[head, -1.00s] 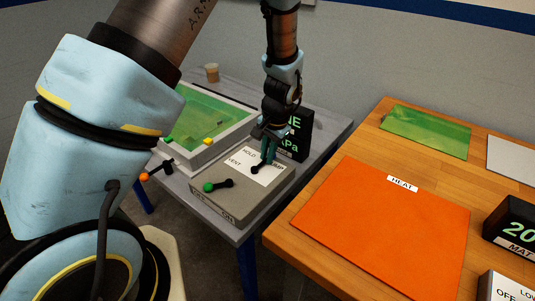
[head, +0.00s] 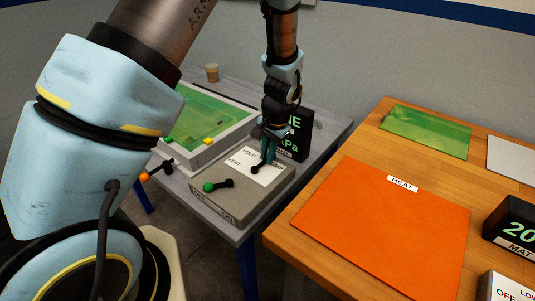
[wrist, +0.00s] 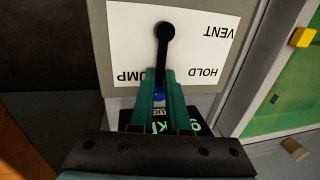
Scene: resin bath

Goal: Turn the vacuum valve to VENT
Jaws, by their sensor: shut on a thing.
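The vacuum valve is a black lever (wrist: 163,50) on a white label marked VENT, HOLD and PUMP (wrist: 200,45), which reads upside down in the wrist view. Its round pivot is at the label's middle, and the lever runs from there between my green fingers, with its end by the PUMP word, on the side towards HOLD. A blue knob (wrist: 159,97) shows between the fingers. My gripper (head: 268,151) is shut on this knob end; it also shows in the wrist view (wrist: 159,82). The fingers partly hide PUMP. In the head view the black pivot (head: 256,169) shows below the fingers.
The grey valve box (head: 235,203) also carries a green-knobbed lever (head: 217,186). An orange-knobbed lever (head: 156,170) is at left. A bath with green contents (head: 205,121) lies behind, a black display (head: 304,132) beside the gripper. A wooden table with an orange mat (head: 385,225) stands right.

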